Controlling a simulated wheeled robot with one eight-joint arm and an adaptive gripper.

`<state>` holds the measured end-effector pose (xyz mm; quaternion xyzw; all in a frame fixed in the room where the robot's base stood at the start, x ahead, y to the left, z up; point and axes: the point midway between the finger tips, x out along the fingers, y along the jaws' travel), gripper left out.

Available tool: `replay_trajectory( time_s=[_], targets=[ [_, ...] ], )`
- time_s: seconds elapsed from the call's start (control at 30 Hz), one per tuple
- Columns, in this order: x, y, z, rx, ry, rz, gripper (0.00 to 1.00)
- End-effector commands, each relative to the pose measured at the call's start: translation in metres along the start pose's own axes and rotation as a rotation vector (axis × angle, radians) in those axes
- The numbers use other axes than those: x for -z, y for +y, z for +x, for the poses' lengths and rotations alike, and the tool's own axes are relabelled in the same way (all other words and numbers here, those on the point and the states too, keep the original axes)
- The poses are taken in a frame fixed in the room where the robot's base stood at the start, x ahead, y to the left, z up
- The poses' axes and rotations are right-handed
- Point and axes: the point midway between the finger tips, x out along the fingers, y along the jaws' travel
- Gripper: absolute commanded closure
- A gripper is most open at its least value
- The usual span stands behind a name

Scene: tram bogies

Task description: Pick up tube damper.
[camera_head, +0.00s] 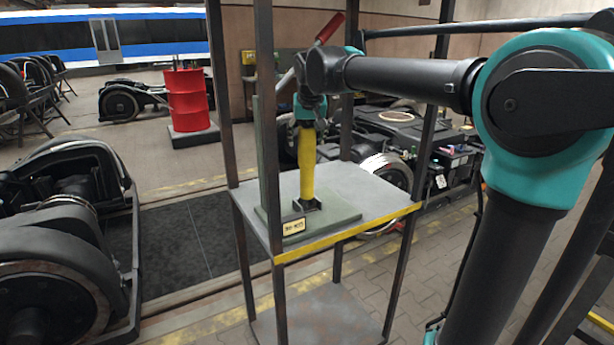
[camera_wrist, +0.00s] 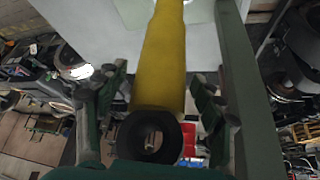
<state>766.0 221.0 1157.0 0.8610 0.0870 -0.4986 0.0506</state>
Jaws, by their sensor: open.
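The tube damper (camera_head: 307,165) is a yellow tube standing upright on a green base plate (camera_head: 340,216) on the grey stand top. Its foot sits in a small dark bracket (camera_head: 307,205). My gripper (camera_head: 308,108) is above and at the damper's upper end, partly hidden by my own arm links. In the wrist view the yellow tube (camera_wrist: 163,60) runs between my open fingers (camera_wrist: 160,88), with its dark ring-shaped top end nearest the camera. Gaps show on both sides of the tube, so the fingers are apart from it.
A green upright post (camera_head: 268,150) rises close beside the damper; it also shows along the right finger in the wrist view (camera_wrist: 245,80). Dark stand posts (camera_head: 226,100) surround the top. A red drum (camera_head: 188,100) and bogies stand farther off.

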Motion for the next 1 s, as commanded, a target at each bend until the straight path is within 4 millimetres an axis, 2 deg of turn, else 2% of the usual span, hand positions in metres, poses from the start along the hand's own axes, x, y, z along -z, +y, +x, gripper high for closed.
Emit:
replay_trajectory(
  time_s=[0.2,0.77,1.0],
  targets=[
    [-0.0001,0.0,0.0009,0.0,0.0,0.0,0.32],
    [-0.0001,-0.0002,0.0006,0.001,0.0,0.001,1.0],
    [0.0002,-0.0001,-0.0003,0.001,0.001,0.001,1.0]
  ],
)
